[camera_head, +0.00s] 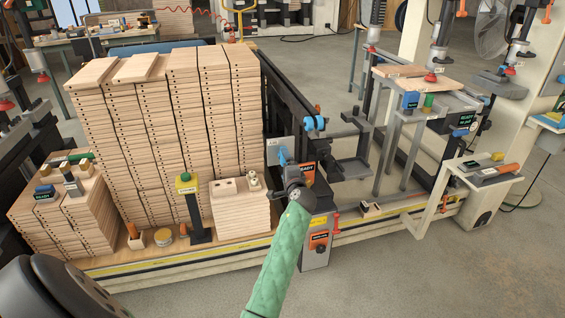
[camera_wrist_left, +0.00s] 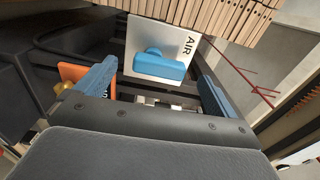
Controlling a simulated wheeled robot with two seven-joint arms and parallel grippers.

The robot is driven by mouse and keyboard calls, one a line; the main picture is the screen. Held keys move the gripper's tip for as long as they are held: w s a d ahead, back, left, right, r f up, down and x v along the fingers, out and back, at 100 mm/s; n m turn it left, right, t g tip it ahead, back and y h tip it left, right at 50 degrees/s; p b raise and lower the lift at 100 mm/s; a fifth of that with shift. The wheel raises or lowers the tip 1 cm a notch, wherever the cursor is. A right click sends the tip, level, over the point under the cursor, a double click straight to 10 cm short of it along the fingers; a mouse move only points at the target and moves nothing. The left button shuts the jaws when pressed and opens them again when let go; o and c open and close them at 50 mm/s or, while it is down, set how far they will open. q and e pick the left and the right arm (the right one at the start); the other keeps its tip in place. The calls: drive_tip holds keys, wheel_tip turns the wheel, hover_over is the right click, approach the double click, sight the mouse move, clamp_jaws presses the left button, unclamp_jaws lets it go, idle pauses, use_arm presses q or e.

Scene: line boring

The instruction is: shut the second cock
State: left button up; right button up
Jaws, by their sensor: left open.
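In the left wrist view, a blue cock handle (camera_wrist_left: 160,66) sits on a white plate (camera_wrist_left: 180,40) marked AIR. My left gripper (camera_wrist_left: 150,92) is open, one blue-padded finger on each side of the handle's line. The handle lies ahead of the fingers with a visible gap on both sides. In the head view my left gripper (camera_head: 291,165), at the end of a green-sleeved arm, is in front of the pale AIR plate (camera_head: 273,143). The gripper partly covers the plate, and I cannot separate the cock from the blue fingers. My right gripper is not in view.
Tall stacks of wooden boards (camera_head: 165,130) stand left of the plate. A post with a yellow-green top (camera_head: 187,185) and a short board stack (camera_head: 240,205) stand nearer. An orange READY panel (camera_head: 307,172) and a blue fitting (camera_head: 315,123) are close by. Floor (camera_head: 420,280) at front right is clear.

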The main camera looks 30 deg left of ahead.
use_arm(q)
drive_tip(key=shift+v, duration=1)
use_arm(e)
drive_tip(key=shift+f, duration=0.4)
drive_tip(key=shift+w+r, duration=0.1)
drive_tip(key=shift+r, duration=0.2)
